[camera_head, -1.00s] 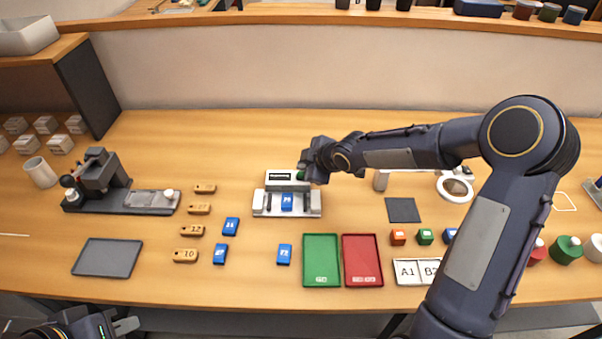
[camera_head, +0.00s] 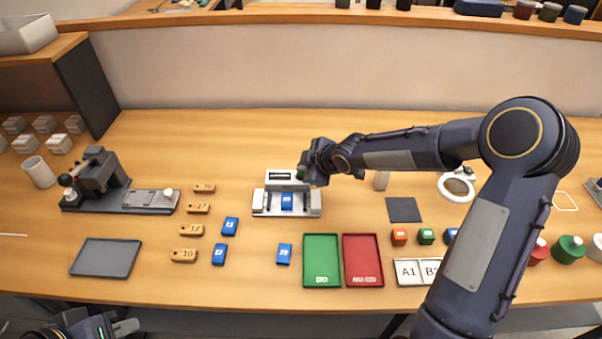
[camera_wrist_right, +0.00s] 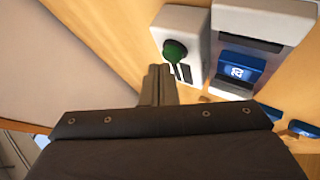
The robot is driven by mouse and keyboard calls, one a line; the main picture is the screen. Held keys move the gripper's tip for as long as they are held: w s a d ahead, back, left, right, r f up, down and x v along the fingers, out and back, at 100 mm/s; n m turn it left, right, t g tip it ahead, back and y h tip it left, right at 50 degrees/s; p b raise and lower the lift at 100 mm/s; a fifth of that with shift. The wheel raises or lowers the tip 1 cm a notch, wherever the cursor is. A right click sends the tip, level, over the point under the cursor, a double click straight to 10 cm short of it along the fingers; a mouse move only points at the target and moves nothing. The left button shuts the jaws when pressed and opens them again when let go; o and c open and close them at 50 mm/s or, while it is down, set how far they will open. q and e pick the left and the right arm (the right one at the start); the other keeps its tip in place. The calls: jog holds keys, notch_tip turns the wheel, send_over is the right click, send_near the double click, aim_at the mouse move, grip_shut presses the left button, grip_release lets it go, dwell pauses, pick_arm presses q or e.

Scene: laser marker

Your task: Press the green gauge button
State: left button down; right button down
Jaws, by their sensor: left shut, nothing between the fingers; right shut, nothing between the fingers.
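The white gauge (camera_head: 262,204) stands mid-table with a blue tag (camera_head: 287,202) in its slot; the tag also shows in the right wrist view (camera_wrist_right: 237,71). The green button (camera_head: 301,172) is at the gauge's back right. In the right wrist view the round green button (camera_wrist_right: 175,50) sits on a white housing (camera_wrist_right: 187,22). My right gripper (camera_head: 306,179) is shut and empty, its tips (camera_wrist_right: 160,70) right beside the button; I cannot tell whether they touch it. My left gripper (camera_head: 130,326) is shut and empty at the lower left, off the table's front edge.
A green tray (camera_head: 321,262) and a red tray (camera_head: 362,262) lie in front of the gauge. Several blue tags (camera_head: 284,254) and wooden tags (camera_head: 184,256) lie to the left. A dark press (camera_head: 104,178) stands further left. The table behind the gauge is clear.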

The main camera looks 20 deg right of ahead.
jog(key=shift+f+b, duration=0.5)
jog(key=shift+f, duration=0.05)
dwell(0.4)
jog(key=shift+r, duration=0.1)
jog(key=shift+r+p, duration=0.85)
notch_tip(320, 180, up, 5)
jog(key=p, duration=0.4)
dwell(0.4)
dwell(0.5)
